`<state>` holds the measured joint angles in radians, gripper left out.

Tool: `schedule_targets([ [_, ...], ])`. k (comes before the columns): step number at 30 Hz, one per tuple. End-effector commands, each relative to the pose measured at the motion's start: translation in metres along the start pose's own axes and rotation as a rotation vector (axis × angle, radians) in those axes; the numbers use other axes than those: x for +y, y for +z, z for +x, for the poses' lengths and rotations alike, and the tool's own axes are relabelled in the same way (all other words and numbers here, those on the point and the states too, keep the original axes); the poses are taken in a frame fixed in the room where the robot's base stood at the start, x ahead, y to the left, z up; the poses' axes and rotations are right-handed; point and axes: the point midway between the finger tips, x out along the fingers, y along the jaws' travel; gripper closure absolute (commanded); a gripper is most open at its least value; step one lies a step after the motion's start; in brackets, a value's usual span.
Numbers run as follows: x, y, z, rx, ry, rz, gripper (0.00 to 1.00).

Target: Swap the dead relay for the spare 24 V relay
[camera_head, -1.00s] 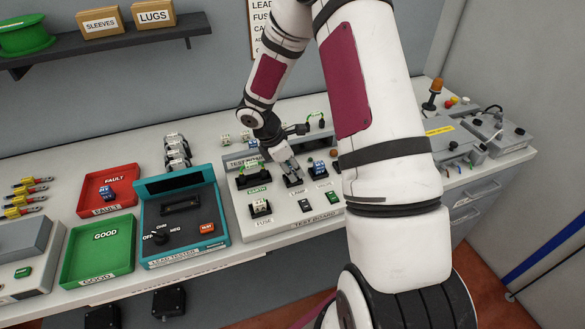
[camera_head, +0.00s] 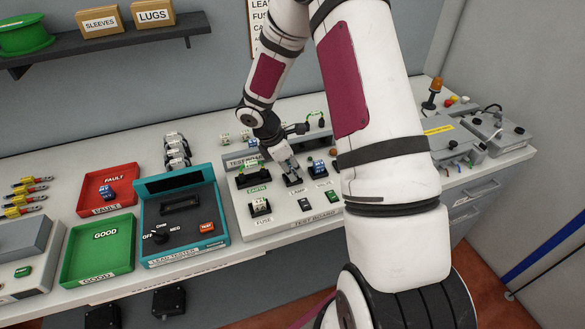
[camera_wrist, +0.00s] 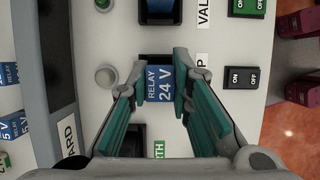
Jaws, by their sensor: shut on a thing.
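A blue relay labelled RELAY 24 V (camera_wrist: 159,84) is between my fingertips in the wrist view. My gripper (camera_wrist: 160,90) is shut on its sides. The relay is at the dark lamp socket of the test board (camera_head: 272,223); I cannot tell how deeply it is seated. In the head view my gripper (camera_head: 291,177) points down at this socket, and the relay is mostly hidden there. Another blue relay (camera_head: 107,193) lies in the red FAULT tray (camera_head: 127,206).
A blue part (camera_head: 318,167) sits in the valve socket right of my gripper. More blue relays, marked 5 V in the visible part (camera_wrist: 14,126), are at the wrist view's left edge. The teal lead tester (camera_head: 220,215) stands left of the board. The green GOOD tray (camera_head: 105,250) is empty.

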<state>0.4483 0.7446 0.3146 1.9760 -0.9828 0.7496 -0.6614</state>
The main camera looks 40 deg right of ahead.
Motion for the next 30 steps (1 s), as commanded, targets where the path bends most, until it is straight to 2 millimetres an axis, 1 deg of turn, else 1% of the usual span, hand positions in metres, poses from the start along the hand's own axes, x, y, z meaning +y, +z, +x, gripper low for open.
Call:
schedule_targets([
  [19,-0.0017,-0.0042,0.0093,0.002,-0.005,-0.001,1.00],
  [27,-0.0023,-0.0046,0.0103,0.004,-0.007,-0.001,1.00],
  [28,-0.0023,-0.0046,0.0104,0.004,-0.007,-0.001,0.79],
  [29,-0.0024,-0.0046,0.0104,0.004,-0.007,-0.001,0.72],
  [30,-0.0025,-0.0046,0.0105,0.004,-0.008,-0.001,0.63],
])
